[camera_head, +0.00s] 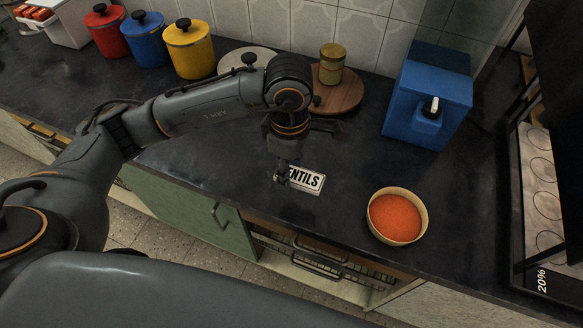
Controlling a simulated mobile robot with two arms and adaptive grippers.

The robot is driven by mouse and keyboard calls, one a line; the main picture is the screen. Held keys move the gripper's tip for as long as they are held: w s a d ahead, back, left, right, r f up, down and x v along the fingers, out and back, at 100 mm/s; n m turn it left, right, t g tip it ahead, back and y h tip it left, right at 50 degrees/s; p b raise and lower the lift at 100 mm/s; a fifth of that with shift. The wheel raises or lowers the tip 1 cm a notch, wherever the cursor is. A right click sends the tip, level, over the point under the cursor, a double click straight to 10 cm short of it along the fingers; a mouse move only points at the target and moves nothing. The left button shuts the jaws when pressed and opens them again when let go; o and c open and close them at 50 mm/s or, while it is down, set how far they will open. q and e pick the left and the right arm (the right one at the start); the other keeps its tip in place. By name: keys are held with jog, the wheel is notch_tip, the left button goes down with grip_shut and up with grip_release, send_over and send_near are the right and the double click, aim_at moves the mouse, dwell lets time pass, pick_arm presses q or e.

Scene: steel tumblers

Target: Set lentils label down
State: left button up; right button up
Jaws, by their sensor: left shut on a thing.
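The lentils label (308,181) is a white plate with black letters, of which "ENTILS" shows. It lies at or just above the dark countertop (350,218), near its front edge; I cannot tell whether it touches. My left gripper (283,178) points down at the label's left end and is shut on it, hiding the first letter. A bowl (425,212) filled with orange-red lentils (395,217) stands to the right of the label. My right gripper is not in view.
A blue dispenser (428,90) stands at the back right. A round wooden board (347,95) with a yellow jar (332,60) is behind my gripper. Red (106,34), blue (147,42) and yellow (190,52) canisters stand at the back left. Counter between label and bowl is clear.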

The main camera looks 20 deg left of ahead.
pick_arm(q)
jog(key=w+f, duration=0.1)
jog(key=f, duration=0.1)
jog(key=w+a+f, duration=0.1)
jog(key=w+f, duration=0.1)
jog(key=w+f+p, duration=0.1)
jog(key=f, duration=0.1)
jog(key=shift+w+a, duration=0.25)
jog(key=shift+w, duration=0.15)
notch_tip(320, 180, down, 3)
jog(key=shift+r+p, duration=0.1)
jog(key=shift+p, duration=0.5)
jog(key=shift+f+b, duration=0.3)
jog(key=shift+b, duration=0.05)
jog(key=o, duration=0.9)
jog(key=shift+o, duration=0.2)
jog(key=shift+r, duration=0.2)
